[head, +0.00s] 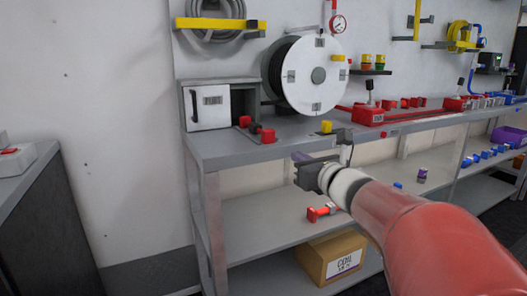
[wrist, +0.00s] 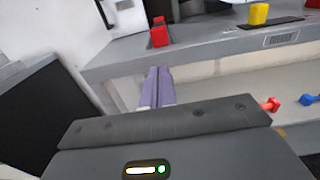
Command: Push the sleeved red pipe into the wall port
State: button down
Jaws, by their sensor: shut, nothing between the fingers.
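My gripper (head: 300,157) is shut and empty, in front of the workbench's front edge in the head view. Its purple fingers (wrist: 158,85) lie together in the wrist view, pointing towards the bench edge. A short red fitting with wide ends (head: 322,212) lies on the lower shelf; it also shows in the wrist view (wrist: 270,104). Red blocks (head: 265,134) sit at the bench's left front, apart from my gripper; one shows ahead of the fingers in the wrist view (wrist: 158,33). I cannot tell which red part is the sleeved pipe, and no wall port is clearly visible.
The workbench (head: 240,153) carries a grey cabinet (head: 222,104), a large white-faced reel (head: 312,75) and a red unit (head: 370,115). A yellow block (head: 326,127) is on its edge. A cardboard box (head: 332,259) stands below. A dark cabinet (head: 40,215) is at left.

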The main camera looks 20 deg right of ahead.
aim_at(270, 140)
jog(key=w, duration=0.4)
jog(key=w+p, duration=0.1)
jog(key=w, duration=0.3)
jog(key=w+p, duration=0.1)
jog(key=w, duration=0.3)
jog(key=shift+w+a, duration=0.25)
jog(key=shift+w, duration=0.15)
jog(key=shift+w, duration=0.1)
jog(key=shift+w+f+b, duration=0.2)
jog(key=shift+w+b, duration=0.45)
jog(key=shift+w, duration=0.4)
jog(key=shift+w+r, duration=0.15)
jog(key=shift+w, duration=0.3)
jog(key=shift+s, duration=0.15)
